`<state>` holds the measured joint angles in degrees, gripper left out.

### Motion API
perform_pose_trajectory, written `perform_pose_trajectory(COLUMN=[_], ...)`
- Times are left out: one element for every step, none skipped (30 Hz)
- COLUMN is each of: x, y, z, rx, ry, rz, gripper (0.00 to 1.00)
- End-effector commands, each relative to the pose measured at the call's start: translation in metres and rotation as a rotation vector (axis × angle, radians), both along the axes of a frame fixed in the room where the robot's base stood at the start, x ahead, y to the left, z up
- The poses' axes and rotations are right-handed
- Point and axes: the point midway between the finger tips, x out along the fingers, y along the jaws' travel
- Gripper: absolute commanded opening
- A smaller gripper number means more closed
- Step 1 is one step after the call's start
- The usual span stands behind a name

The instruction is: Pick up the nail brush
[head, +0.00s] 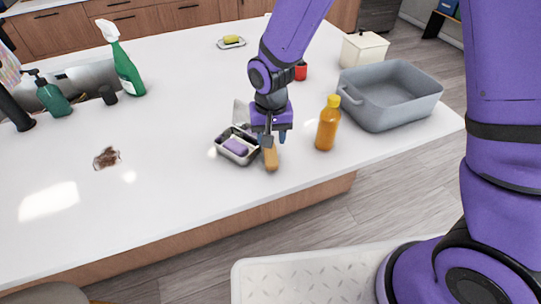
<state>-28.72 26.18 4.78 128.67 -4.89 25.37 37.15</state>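A light wooden block-shaped object (271,160), which looks like the nail brush, is on the white island top near its front edge. My gripper (270,142) points down over the far end of it. The fingers are spread, one to each side, with a gap visible around the brush. The brush's far end is hidden behind my gripper, and its bristles cannot be made out. I cannot tell whether the fingers touch it.
An orange bottle (327,125) stands to the right, before a grey basin (398,88). A red cup (301,71) is behind.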

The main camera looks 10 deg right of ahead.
Motion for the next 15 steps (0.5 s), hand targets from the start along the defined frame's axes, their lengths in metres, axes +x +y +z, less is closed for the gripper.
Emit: perform_pose_trajectory(x=[0.000, 0.000, 0.000, 0.000, 0.000, 0.000, 0.000, 0.000, 0.000, 0.000, 0.001, 0.001, 0.001, 0.001, 0.002], y=[0.000, 0.000, 0.000, 0.000, 0.000, 0.000, 0.000, 0.000, 0.000, 0.000, 0.000, 0.000, 0.000, 0.000, 0.000], z=[-0.008, -0.012, -0.016, -0.019, -0.022, -0.024, -0.025, -0.026, -0.028, -0.030, -0.032, -0.037, -0.040, -0.044, -0.050], rx=[-0.002, -0.002, -0.002, -0.001, -0.001, -0.001, -0.001, -0.001, 0.000, 0.000, 0.000, -0.001, -0.001, -0.001, -0.001], ry=[0.002, 0.003, 0.002, 0.001, 0.001, 0.001, 0.001, 0.000, 0.000, 0.000, 0.000, 0.001, 0.002, 0.002, 0.002], rz=[0.001, 0.001, 0.001, 0.000, 0.000, 0.000, 0.000, 0.000, 0.000, 0.000, 0.000, -0.001, -0.001, -0.001, 0.000], gripper=[0.45, 0.45, 0.45, 0.45, 0.45, 0.45, 0.45, 0.45, 0.45, 0.45, 0.45, 0.45, 0.45, 0.45, 0.45])
